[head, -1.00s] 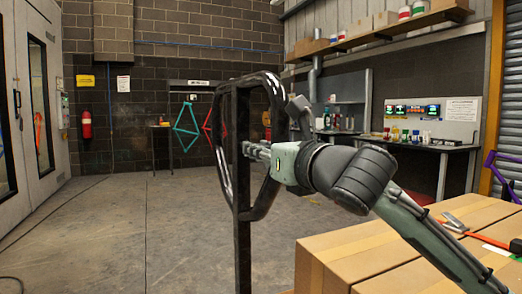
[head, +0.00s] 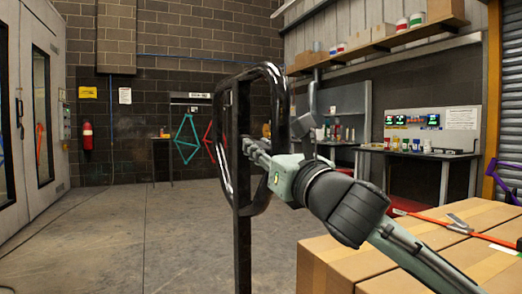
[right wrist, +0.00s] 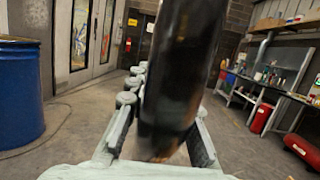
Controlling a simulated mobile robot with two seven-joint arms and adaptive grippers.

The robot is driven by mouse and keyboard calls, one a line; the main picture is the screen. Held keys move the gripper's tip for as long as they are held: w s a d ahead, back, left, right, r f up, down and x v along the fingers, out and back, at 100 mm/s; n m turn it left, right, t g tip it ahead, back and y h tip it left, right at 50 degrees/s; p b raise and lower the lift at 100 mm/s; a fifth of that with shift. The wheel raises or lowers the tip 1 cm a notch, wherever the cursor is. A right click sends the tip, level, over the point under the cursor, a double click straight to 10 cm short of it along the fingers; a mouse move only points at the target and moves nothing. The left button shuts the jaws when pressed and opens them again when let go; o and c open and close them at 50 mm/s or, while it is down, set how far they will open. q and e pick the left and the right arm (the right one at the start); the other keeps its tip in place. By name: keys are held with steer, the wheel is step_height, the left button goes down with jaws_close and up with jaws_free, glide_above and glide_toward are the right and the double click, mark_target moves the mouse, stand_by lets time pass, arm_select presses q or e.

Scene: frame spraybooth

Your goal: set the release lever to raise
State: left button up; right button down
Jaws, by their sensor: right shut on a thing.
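A black looped tubular handle (head: 276,93) stands upright at the middle of the head view, with a dark straight post (head: 242,235) running down through it. My right gripper (head: 247,145) comes in from the right, its fingers reaching across the loop to the post. In the right wrist view a thick, blurred black bar (right wrist: 182,75) stands between the fingers, and the gripper is shut on it. I cannot pick out a separate release lever or read its setting; the grip hides that spot. My left gripper is not in view.
Cardboard boxes (head: 385,250) stand at the lower right, under my right forearm, with an orange strap (head: 492,239) over them. A workbench (head: 420,152) lines the back right. A blue drum (right wrist: 20,95) shows in the right wrist view. The concrete floor at left is clear.

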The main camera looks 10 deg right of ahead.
steer(key=c, duration=1.3)
jaws_free()
steer(key=v, duration=0.7)
steer(key=shift+s+d, duration=0.1)
steer(key=shift+s, duration=0.15)
